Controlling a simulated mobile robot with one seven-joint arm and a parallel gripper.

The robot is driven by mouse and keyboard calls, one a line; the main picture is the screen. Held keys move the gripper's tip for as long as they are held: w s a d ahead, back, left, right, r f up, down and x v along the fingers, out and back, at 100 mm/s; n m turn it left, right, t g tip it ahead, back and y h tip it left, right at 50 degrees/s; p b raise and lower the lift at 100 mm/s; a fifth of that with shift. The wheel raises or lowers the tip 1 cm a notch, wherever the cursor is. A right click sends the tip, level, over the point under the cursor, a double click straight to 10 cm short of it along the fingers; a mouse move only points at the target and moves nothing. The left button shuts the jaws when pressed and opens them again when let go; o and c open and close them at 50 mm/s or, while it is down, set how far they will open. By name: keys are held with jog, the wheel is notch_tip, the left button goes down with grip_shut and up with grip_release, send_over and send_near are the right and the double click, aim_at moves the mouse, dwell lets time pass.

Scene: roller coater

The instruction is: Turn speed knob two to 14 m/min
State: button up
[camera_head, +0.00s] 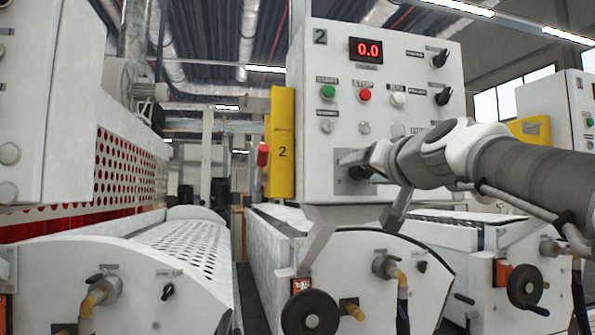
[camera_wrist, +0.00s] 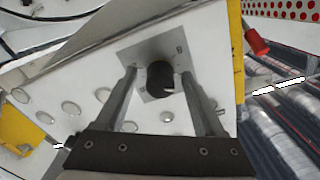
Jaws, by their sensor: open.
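The white control panel (camera_head: 305,150) marked 2 carries a red display (camera_head: 367,50) reading 0.0. A dark round knob (camera_wrist: 160,76) sits on a square grey plate (camera_wrist: 140,54) with markings too small to read. In the head view the plate (camera_head: 345,187) is low on the panel, and my gripper largely hides the knob. My gripper (camera_wrist: 159,70) is open in front of the plate. Its two fingers stand on either side of the knob, and I cannot tell whether they touch it. The gripper also shows in the head view (camera_head: 357,160).
Above the plate are green (camera_head: 328,92), red (camera_head: 365,95) and white (camera_head: 398,99) buttons and two black selector switches (camera_head: 440,59). A yellow box (camera_head: 281,140) with a red knob (camera_head: 263,155) is at the panel's left. A black handwheel (camera_head: 311,315) lies below.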

grip_shut()
jog(key=shift+m, duration=2.9)
grip_release()
jog(key=shift+s, duration=0.1)
